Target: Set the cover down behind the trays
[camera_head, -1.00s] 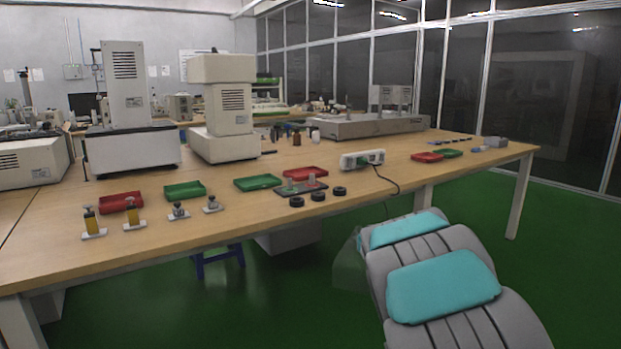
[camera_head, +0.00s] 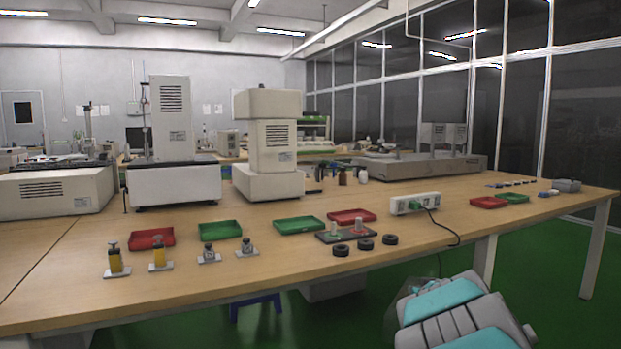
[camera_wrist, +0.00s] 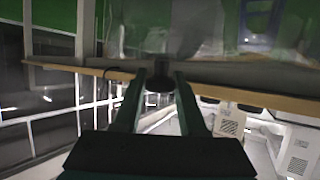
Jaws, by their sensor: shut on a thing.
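My gripper (camera_wrist: 158,88) shows in the wrist view, its two dark fingers shut on the dark knob of a clear cover (camera_wrist: 195,35). The cover is see-through, so its outline is hard to make out. In the head view, a faint clear edge of the cover (camera_head: 396,309) shows below the table front, beside my arm; the gripper is hidden there. On the table stand a red tray (camera_head: 151,239), a green tray (camera_head: 220,230), another green tray (camera_head: 299,225) and another red tray (camera_head: 352,216). The wood behind these trays is partly bare.
Yellow-bodied fixtures (camera_head: 114,262), small metal fixtures (camera_head: 209,254), black rings (camera_head: 365,244) and a dark plate with pegs (camera_head: 345,235) stand before the trays. A power strip (camera_head: 414,203) with a cable lies right. Large machines (camera_head: 270,150) stand behind.

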